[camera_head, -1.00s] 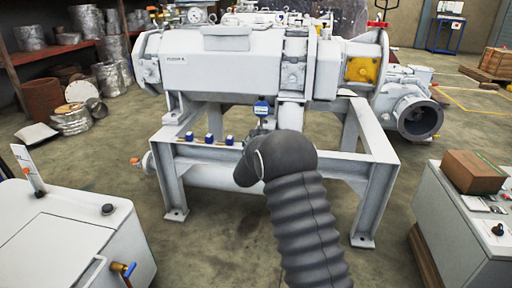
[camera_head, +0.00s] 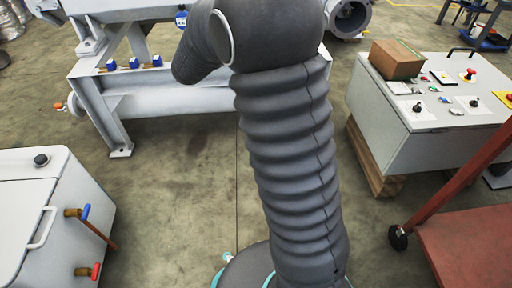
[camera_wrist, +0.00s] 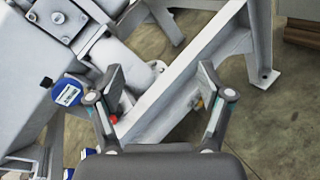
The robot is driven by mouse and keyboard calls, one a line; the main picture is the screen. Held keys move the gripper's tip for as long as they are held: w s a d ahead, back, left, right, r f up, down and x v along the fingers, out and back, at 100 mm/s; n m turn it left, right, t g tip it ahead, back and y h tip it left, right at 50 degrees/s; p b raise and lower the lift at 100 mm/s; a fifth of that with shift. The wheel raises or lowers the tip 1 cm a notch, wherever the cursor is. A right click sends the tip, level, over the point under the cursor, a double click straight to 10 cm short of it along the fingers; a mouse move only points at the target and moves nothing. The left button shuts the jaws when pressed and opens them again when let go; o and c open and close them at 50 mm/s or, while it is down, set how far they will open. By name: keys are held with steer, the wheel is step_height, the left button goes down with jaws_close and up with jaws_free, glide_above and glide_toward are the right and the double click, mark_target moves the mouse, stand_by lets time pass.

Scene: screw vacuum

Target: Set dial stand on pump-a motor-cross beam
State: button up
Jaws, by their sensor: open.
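A blue round dial (camera_head: 181,19) with a pale label shows beside my dark arm in the head view, near the cross beam (camera_head: 92,72) of the white pump frame. In the wrist view the dial (camera_wrist: 68,92) is just left of my left finger, outside the jaws. My gripper (camera_wrist: 162,76) is open, and no object shows held between its fingers. Grey frame members lie beyond the fingers. The dial's base and its contact with the beam are hidden. In the head view my arm hides my gripper.
Several small blue blocks (camera_head: 134,63) line the beam left of the dial. A white cabinet with valves (camera_head: 45,215) stands at lower left. A control console (camera_head: 430,105) with a brown box (camera_head: 397,59) and a red cart (camera_head: 470,235) are at right. Bare floor lies between.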

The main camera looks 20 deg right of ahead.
steer(key=s+d+r+m+g+y, duration=0.1)
steer(key=s+m+g+y, duration=0.15)
steer(key=s+m, duration=0.65)
steer(key=s+d+m+g+y, duration=0.1)
steer(key=s+d+m+g, duration=0.2)
steer(key=s, duration=1.2)
steer(key=s+a+f+m+y, duration=0.3)
steer(key=s+a+m+y, duration=0.4)
steer(key=s+a, duration=0.5)
steer(key=shift+s+a+m+y, duration=0.4)
steer(key=shift+s+m, duration=0.3)
steer(key=shift+s, duration=1.35)
